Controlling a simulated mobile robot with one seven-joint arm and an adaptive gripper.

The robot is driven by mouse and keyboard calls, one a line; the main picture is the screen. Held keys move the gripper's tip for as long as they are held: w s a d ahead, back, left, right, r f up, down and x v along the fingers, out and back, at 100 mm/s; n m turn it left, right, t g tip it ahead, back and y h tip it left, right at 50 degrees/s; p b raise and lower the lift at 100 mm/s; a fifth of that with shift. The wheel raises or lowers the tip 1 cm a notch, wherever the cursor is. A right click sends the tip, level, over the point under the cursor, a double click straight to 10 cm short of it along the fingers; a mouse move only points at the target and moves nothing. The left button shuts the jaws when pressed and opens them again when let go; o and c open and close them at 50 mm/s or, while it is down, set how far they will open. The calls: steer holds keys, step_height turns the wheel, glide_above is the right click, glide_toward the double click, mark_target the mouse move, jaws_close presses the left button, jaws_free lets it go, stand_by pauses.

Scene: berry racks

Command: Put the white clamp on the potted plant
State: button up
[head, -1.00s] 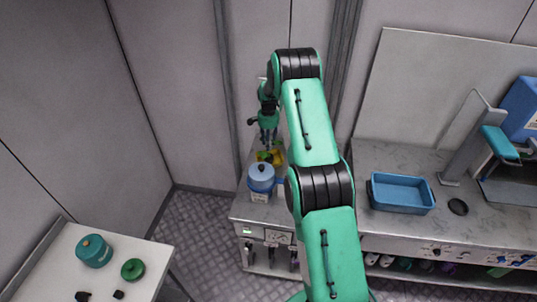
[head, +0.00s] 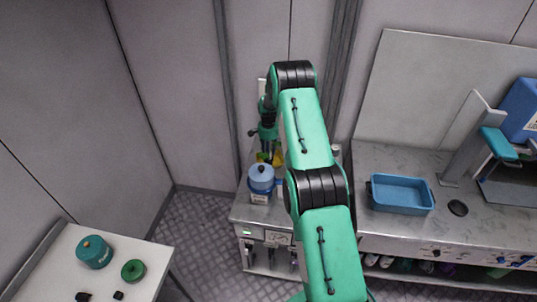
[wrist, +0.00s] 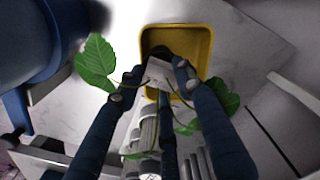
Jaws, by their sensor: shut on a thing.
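The potted plant has a yellow square pot (wrist: 207,45) and green leaves (wrist: 97,62) in the wrist view. In the head view, its yellow pot (head: 277,158) shows partly behind my arm. My gripper (wrist: 160,75), with dark blue fingers, is over the pot and among the leaves. It is shut on the small white clamp (wrist: 158,70), which is held between the fingertips near a thin stem. I cannot tell whether the clamp is around the stem or only beside it. In the head view, my gripper (head: 267,148) points down at the plant; the clamp is hidden there.
A blue-lidded container (head: 261,178) stands close in front of the plant; a large blue shape (wrist: 35,40) is at the wrist view's left. A blue tray (head: 402,194) sits on the counter at right. A separate table (head: 130,255) at lower left holds green items.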

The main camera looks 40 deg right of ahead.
steer(key=shift+f, duration=0.45)
steer(key=shift+f, duration=0.2)
steer(key=o, duration=0.8)
steer(key=shift+r, duration=0.25)
step_height(320, 180, up, 12)
steer(key=shift+w+f+b, duration=0.1)
steer(key=shift+b, duration=0.25)
stand_by(0.3)
